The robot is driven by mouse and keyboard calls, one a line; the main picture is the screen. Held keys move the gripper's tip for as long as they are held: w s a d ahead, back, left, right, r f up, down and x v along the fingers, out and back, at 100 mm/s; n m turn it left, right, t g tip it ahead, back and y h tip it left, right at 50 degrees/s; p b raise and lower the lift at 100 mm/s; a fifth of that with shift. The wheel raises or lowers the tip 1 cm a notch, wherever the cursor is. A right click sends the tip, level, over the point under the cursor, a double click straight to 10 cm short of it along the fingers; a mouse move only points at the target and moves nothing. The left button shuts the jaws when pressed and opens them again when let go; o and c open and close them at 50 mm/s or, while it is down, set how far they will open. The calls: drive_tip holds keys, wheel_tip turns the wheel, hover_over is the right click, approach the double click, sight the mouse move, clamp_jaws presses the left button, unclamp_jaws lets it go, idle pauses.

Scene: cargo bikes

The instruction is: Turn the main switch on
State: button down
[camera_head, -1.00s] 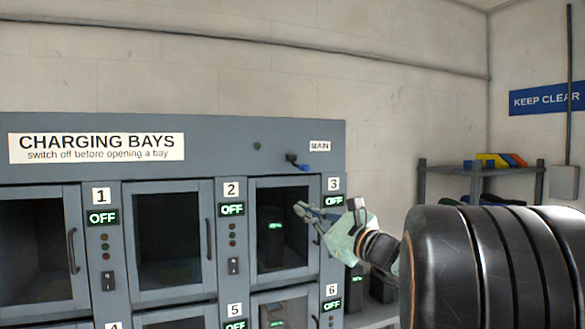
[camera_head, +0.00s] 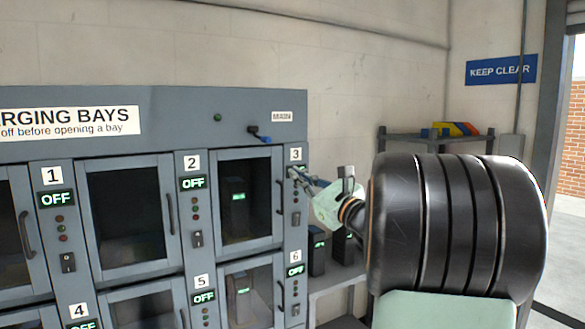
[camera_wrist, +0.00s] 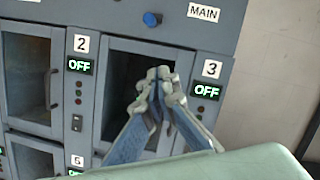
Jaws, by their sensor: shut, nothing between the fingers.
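The main switch (camera_head: 257,134) is a dark knob with a blue lever, near the top right of the grey charging cabinet, left of the MAIN label (camera_head: 282,116). In the head view its lever points right and slightly down. In the wrist view the switch (camera_wrist: 152,19) shows as a blue end at the top, beyond and above my gripper. My gripper (camera_wrist: 160,76) is shut and empty, its fingertips together in front of bay 3. In the head view my gripper (camera_head: 296,174) is below and right of the switch, apart from it.
The cabinet's bay doors are shut, and the readable displays, such as bay 3's (camera_wrist: 207,91), say OFF. Door handles (camera_head: 280,197) stick out. A shelf (camera_head: 400,139) with coloured items stands to the right. The wall above the cabinet is clear.

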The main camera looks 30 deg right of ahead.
drive_tip(key=w+a+r+p, duration=0.3)
drive_tip(key=w+r, duration=0.2)
drive_tip(key=w, duration=0.2)
drive_tip(key=shift+w+r, duration=0.15)
drive_tip(key=shift+w, duration=0.25)
drive_tip(key=shift+r, duration=0.1)
